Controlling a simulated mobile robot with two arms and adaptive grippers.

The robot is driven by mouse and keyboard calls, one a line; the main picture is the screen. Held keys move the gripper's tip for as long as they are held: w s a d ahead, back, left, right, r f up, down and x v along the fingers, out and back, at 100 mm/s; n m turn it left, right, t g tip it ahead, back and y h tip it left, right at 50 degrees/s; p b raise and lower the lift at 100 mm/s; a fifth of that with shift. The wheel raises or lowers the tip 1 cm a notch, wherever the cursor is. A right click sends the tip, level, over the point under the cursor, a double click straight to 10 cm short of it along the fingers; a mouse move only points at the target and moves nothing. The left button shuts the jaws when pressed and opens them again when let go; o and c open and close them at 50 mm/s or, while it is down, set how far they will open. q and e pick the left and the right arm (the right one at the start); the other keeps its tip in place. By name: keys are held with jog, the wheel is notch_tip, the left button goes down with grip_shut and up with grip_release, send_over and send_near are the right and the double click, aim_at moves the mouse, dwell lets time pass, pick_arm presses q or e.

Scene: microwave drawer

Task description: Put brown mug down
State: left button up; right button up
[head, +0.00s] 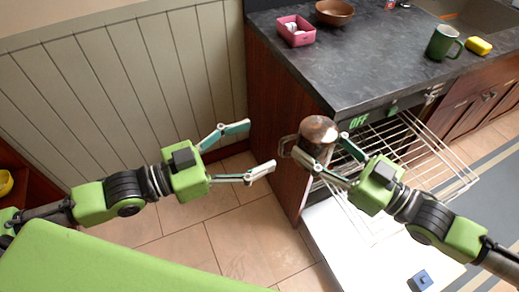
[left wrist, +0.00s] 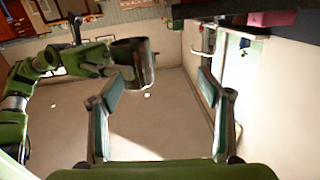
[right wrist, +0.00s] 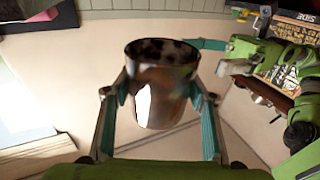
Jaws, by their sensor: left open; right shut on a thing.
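The brown mug (head: 318,131) is in the air in front of the counter's left corner in the head view. My right gripper (head: 330,158) is shut on it. In the right wrist view the mug (right wrist: 160,85) sits between the two fingers of the right gripper (right wrist: 163,105), its dark opening toward the top of the picture. My left gripper (head: 260,148) is open and empty, to the left of the mug and apart from it. The left wrist view shows its spread fingers (left wrist: 158,100), with the mug (left wrist: 135,62) beyond them.
A dark countertop (head: 370,60) holds a pink box (head: 296,31), a brown bowl (head: 334,12), a green mug (head: 442,42) and a yellow sponge (head: 478,46). Below it a wire rack (head: 440,165) sticks out above a white open door or drawer panel (head: 345,250). A blue block (head: 422,280) lies low.

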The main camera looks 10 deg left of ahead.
aim_at(317, 134)
pick_arm(q)
jog(key=s+d+r+g+h, duration=0.1)
jog(key=s+d+r, duration=0.2)
jog(key=s+r, duration=0.1)
jog(key=shift+m, duration=0.4)
jog(key=shift+x, duration=6.05)
jog(key=shift+a, duration=0.15)
jog(key=c, duration=1.4)
jog(key=shift+c, duration=0.2)
pick_arm(e)
jog(key=o, duration=1.1)
